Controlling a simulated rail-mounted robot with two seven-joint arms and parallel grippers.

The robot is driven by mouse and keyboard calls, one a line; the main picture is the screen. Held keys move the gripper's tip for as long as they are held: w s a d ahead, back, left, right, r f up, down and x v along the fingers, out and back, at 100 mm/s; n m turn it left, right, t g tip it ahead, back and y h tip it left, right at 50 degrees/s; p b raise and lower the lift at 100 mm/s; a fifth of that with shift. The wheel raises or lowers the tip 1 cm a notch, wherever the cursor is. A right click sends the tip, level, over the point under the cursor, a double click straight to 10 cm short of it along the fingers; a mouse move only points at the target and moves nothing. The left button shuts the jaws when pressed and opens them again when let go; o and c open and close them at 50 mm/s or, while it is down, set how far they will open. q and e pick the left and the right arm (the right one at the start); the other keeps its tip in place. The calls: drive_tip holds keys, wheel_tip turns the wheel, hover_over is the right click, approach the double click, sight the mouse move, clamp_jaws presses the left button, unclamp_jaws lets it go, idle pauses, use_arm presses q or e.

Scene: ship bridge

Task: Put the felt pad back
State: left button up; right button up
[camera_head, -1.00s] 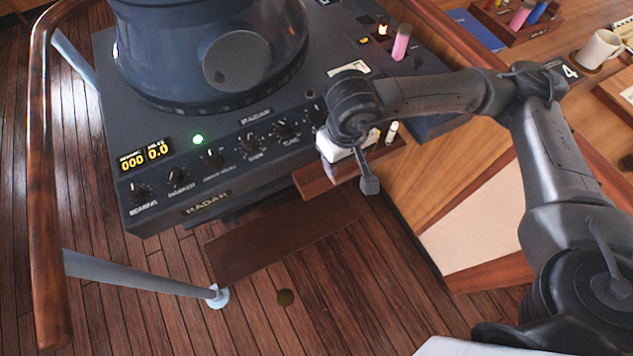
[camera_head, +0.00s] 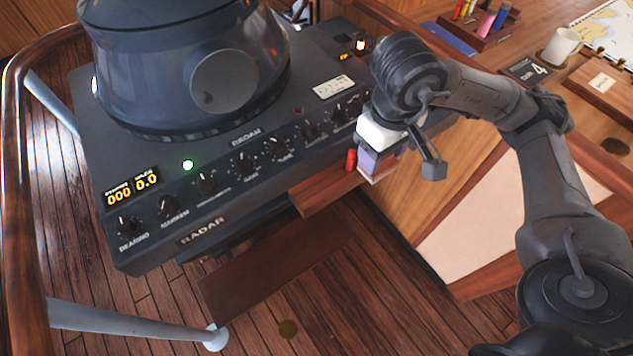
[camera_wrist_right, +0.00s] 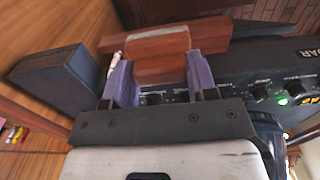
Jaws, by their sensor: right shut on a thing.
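The felt pad shows in the right wrist view as a reddish wooden block with a pale edge (camera_wrist_right: 157,43). It sits between the two purple fingers of my right gripper (camera_wrist_right: 160,80), which is shut on it. In the head view the right gripper (camera_head: 378,160) is at the right end of the wooden ledge (camera_head: 325,192) on the radar console's front. A pale edge of the pad (camera_head: 380,178) shows below the fingers. I cannot tell whether the pad touches the ledge. My left gripper is not in view.
A red marker (camera_head: 351,160) stands on the ledge close left of the gripper. The radar console (camera_head: 215,190) with knobs lies behind and left. A chart desk with a mug (camera_head: 560,47) and pen holder (camera_head: 480,22) is at upper right. Floor is open below.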

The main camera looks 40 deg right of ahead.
drive_tip(key=w+a+f+p, duration=0.1)
drive_tip(key=w+a+f, duration=0.1)
drive_tip(key=w+a+f+p, duration=0.1)
drive_tip(key=w+a+f, duration=0.1)
drive_tip(key=w, duration=0.1)
drive_tip(key=w+a+f+p, duration=0.1)
drive_tip(key=w+f, duration=0.1)
drive_tip(key=w, duration=0.1)
drive_tip(key=shift+w+a, duration=0.2)
drive_tip(key=shift+a, duration=0.2)
drive_tip(key=shift+w+a+f, duration=0.25)
drive_tip(key=shift+w+f, duration=0.1)
drive_tip(key=shift+w, duration=0.05)
drive_tip(key=shift+f+p, duration=1.1)
drive_tip(key=shift+f, duration=0.95)
drive_tip(key=shift+f, duration=0.15)
drive_tip(key=o, duration=1)
